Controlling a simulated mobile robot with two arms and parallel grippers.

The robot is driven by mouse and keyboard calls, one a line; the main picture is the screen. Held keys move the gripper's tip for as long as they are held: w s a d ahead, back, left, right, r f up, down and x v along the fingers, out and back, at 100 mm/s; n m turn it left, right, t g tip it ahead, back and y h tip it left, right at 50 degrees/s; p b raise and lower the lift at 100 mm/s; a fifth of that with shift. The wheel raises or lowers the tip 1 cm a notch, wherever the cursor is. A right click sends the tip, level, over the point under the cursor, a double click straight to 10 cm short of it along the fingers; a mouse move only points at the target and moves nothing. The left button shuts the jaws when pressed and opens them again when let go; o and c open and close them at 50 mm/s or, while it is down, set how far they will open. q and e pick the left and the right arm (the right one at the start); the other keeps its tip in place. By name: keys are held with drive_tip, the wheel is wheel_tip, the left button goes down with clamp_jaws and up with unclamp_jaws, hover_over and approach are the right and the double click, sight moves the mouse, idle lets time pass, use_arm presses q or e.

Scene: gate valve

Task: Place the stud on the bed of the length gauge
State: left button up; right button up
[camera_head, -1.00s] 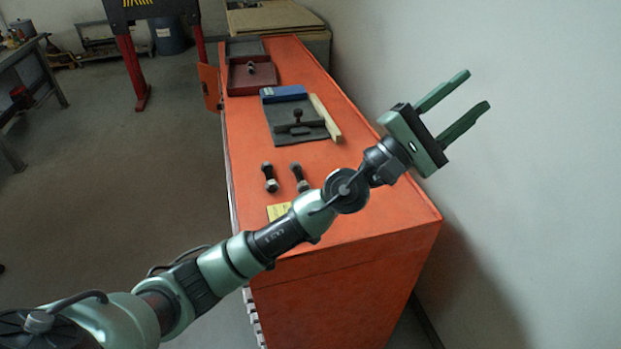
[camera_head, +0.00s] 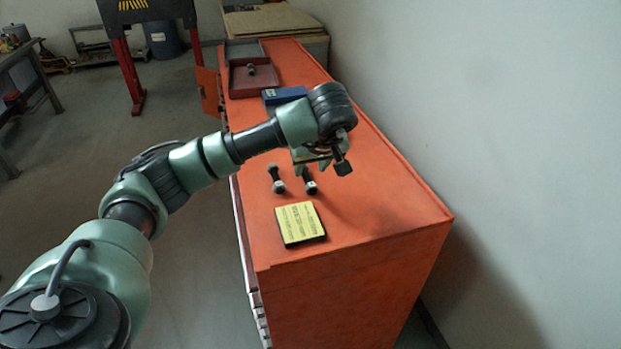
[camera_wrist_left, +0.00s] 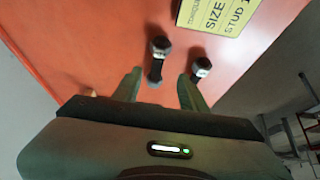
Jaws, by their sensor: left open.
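Two dark studs with pale collars lie on the orange bench top, the left stud (camera_head: 277,181) and the right stud (camera_head: 310,186). My left gripper (camera_head: 311,168) is open and points down, close to the right stud's far end. In the left wrist view my left gripper (camera_wrist_left: 160,92) has the right stud (camera_wrist_left: 157,59) in line with the gap between its fingers, apart from both. The left stud (camera_wrist_left: 201,69) lies just beyond the other fingertip. A blue block (camera_head: 284,95), seemingly part of the length gauge, shows behind my arm; the gauge's bed is hidden.
A yellow card (camera_head: 300,222) with stud size text lies on a dark block near the bench's front. A dark red tray (camera_head: 253,85) holding a small part stands at the far end. A wall runs along the right. The bench's right front (camera_head: 390,205) is clear.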

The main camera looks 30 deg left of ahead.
sight(307, 176)
use_arm(q)
drive_tip(key=p+x, duration=0.1)
drive_tip(key=x, duration=0.3)
drive_tip(key=p+x, duration=0.1)
drive_tip(key=x, duration=0.1)
drive_tip(key=shift+w+a+p, duration=0.2)
drive_tip(key=shift+w+p, duration=0.1)
drive_tip(key=shift+w, duration=0.15)
drive_tip(key=shift+w+a+f, duration=0.1)
drive_tip(key=shift+w+f, duration=0.05)
drive_tip(key=shift+f, duration=0.2)
clamp_jaws()
drive_tip(key=shift+r, duration=0.1)
idle(0.6)
